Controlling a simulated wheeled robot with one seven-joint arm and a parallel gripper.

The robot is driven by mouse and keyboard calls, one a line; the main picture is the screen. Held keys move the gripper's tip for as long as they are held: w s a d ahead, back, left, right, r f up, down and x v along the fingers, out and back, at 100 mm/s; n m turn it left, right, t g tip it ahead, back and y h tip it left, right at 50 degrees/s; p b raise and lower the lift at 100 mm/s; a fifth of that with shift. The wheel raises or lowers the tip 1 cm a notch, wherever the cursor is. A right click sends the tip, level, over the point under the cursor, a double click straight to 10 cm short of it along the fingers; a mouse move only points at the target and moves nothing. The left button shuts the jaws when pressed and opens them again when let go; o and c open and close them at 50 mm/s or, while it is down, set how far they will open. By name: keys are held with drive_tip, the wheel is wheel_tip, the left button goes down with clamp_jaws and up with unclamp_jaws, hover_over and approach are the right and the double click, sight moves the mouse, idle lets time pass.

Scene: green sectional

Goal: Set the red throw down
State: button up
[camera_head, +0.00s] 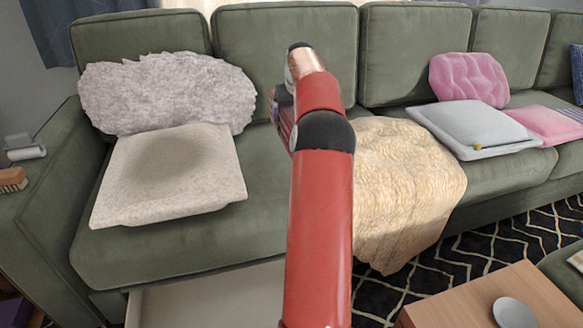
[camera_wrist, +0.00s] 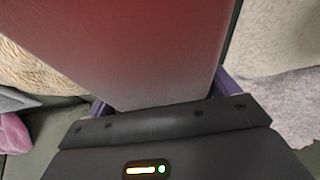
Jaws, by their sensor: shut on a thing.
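The red throw (camera_wrist: 120,45) fills the middle of the wrist view as a smooth, broad surface, red at the top and fading to grey-pink near my gripper. My gripper (camera_wrist: 163,96) is shut on it, with a purple finger showing at each side. In the head view my own red arm reaches over the green sofa (camera_head: 190,255) and hides most of the gripper and the throw. A small dark, reddish piece shows left of the arm's end; I cannot tell whether it is throw or gripper.
A beige cushion (camera_head: 170,180) and a fluffy grey cushion (camera_head: 165,92) are on the left seat. A tan blanket (camera_head: 405,180) drapes over the seat right of my arm. Grey (camera_head: 470,125) and pink (camera_head: 468,78) cushions lie farther right. A wooden table (camera_head: 480,305) is front right. Bare seat shows left of my arm.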

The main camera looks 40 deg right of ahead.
wheel_tip(320, 180, down, 18)
drive_tip(key=shift+s+a+f+b, duration=0.1)
drive_tip(key=shift+f+b, duration=0.05)
drive_tip(key=shift+b, duration=0.5)
drive_tip(key=o, duration=0.8)
drive_tip(key=shift+f, duration=0.2)
drive_tip(key=shift+o, duration=1.4)
drive_tip(key=shift+r, duration=0.15)
